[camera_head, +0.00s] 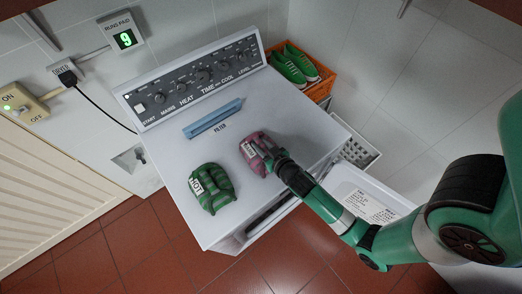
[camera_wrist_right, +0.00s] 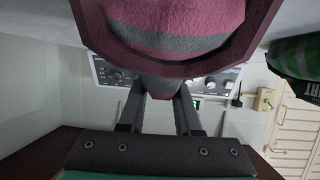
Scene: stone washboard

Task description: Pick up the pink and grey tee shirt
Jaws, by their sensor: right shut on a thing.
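The pink and grey tee shirt (camera_head: 255,153) is a small folded bundle with a white tag, at the right part of the dryer's white top in the head view. My right gripper (camera_head: 279,164) is shut on its near right side. In the right wrist view the tee shirt (camera_wrist_right: 180,35) fills the top of the picture, and the two fingers of my right gripper (camera_wrist_right: 160,92) meet its lower edge. I cannot tell whether the shirt touches the dryer top. My left gripper is not in view.
A green striped bundle (camera_head: 213,190) with a white tag lies left of the shirt on the dryer (camera_head: 240,105). A blue filter handle (camera_head: 213,118) lies behind. Green shoes (camera_head: 292,65) sit in an orange crate (camera_head: 322,86). A white basket (camera_head: 360,152) stands right of the dryer.

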